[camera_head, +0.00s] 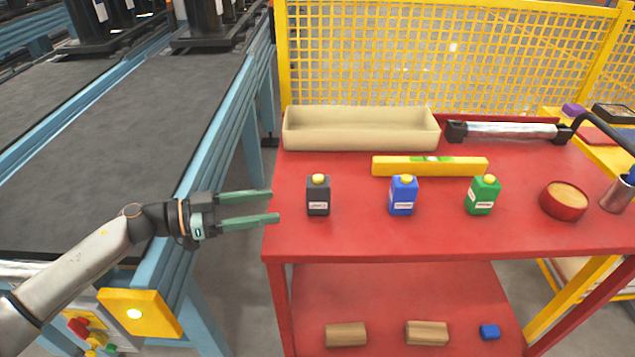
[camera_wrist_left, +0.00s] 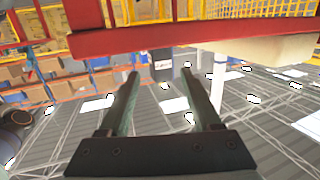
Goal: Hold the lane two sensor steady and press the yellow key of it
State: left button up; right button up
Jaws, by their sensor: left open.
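Three small box-shaped sensors stand upright in a row on the red table (camera_head: 350,235): a black one (camera_head: 318,201), a blue one (camera_head: 402,201) and a green one (camera_head: 481,201). Each has a yellow key on top and a white label on its front. The labels are too small to read, so I cannot tell which is lane two. My left gripper (camera_head: 276,206) is open and empty at the table's left edge, left of the black sensor and apart from it. Its two green fingers also show apart in the left wrist view (camera_wrist_left: 160,80). My right gripper is not in view.
Behind the sensors are a yellow level (camera_head: 430,166), a beige tray (camera_head: 360,141) and a silver cylinder (camera_head: 510,132). A red bowl (camera_head: 563,201) and grey cup (camera_head: 617,192) stand right. A conveyor (camera_head: 110,140) runs left. The table front is clear.

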aim_at(312, 201)
pick_arm(q)
jog(key=shift+w+d+f, duration=0.1)
jog(key=shift+w+d, duration=0.05)
jog(key=shift+d, duration=0.5)
jog(key=b+x, duration=0.2)
jog(key=x, duration=0.3)
jog(key=shift+p+x, duration=0.75)
jog(key=shift+x, duration=0.25)
jog(key=shift+w+d, duration=0.1)
jog(key=shift+d, duration=0.5)
jog(key=shift+w+d, duration=0.1)
jog(key=shift+d, duration=0.1)
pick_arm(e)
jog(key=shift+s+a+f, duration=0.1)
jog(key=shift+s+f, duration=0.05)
pick_arm(q)
jog(key=shift+c, duration=0.2)
jog(key=c, duration=0.8)
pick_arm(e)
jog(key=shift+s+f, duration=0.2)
